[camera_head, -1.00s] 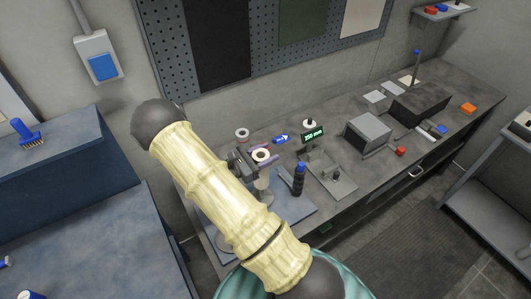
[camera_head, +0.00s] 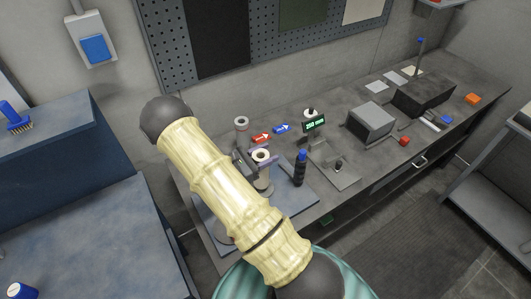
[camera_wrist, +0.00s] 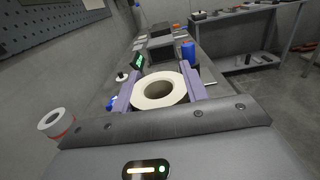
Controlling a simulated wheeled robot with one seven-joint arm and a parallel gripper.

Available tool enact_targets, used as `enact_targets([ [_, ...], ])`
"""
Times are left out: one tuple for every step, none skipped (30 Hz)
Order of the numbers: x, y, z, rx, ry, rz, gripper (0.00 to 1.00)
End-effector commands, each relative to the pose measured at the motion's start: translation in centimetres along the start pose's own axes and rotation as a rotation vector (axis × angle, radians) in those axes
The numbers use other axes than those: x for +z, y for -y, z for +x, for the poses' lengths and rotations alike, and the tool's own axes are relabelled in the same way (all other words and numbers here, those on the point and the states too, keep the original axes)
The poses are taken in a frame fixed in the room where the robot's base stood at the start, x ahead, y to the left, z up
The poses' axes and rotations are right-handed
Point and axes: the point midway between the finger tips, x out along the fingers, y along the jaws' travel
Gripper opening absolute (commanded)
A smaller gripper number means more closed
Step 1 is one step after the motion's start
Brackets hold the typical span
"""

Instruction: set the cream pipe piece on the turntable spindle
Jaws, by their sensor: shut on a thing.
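The cream pipe piece (camera_wrist: 146,101) is a thick ring seen from above in the wrist view. My gripper (camera_wrist: 158,88) has its two purple fingers on either side of it, shut on it. In the head view the pipe piece (camera_head: 261,155) is upright in my gripper (camera_head: 258,162), above the near part of the bench. A pale upright cylinder (camera_head: 264,183) shows just below; I cannot tell whether it is the pipe's lower part or a separate post. My arm hides part of this area. I cannot clearly make out the turntable spindle.
A dark bottle with a blue cap (camera_head: 300,170) stands close right. A green display (camera_head: 314,124) and a grey plate with a small peg (camera_head: 345,178) are further right.

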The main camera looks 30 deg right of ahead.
Motion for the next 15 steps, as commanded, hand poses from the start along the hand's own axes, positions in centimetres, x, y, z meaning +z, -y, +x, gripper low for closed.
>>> enact_targets([
  [-0.6, 0.0, 0.0, 0.0, 0.001, 0.0, 0.06],
  [-0.8, 0.0, 0.0, 0.0, 0.001, 0.0, 0.06],
  [-1.0, 0.0, 0.0, 0.0, 0.001, 0.0, 0.06],
  [-1.2, 0.0, 0.0, 0.0, 0.001, 0.0, 0.06],
  [-1.4, 0.0, 0.0, 0.0, 0.001, 0.0, 0.06],
  [-1.6, 0.0, 0.0, 0.0, 0.001, 0.0, 0.06],
  [-1.8, 0.0, 0.0, 0.0, 0.001, 0.0, 0.06],
  [-1.9, 0.0, 0.0, 0.0, 0.001, 0.001, 0.06],
  [-2.1, 0.0, 0.0, 0.0, 0.001, 0.001, 0.06],
  [-2.2, 0.0, 0.0, 0.0, 0.001, 0.001, 0.06],
  [-2.3, 0.0, 0.0, 0.0, 0.001, 0.001, 0.06],
  [-2.4, 0.0, 0.0, 0.0, 0.001, 0.001, 0.06],
  [-2.4, 0.0, 0.0, 0.0, 0.001, 0.001, 0.06],
  [-2.4, 0.0, 0.0, 0.0, 0.001, 0.001, 0.06],
  [-2.4, 0.0, 0.0, 0.0, 0.001, 0.001, 0.06],
])
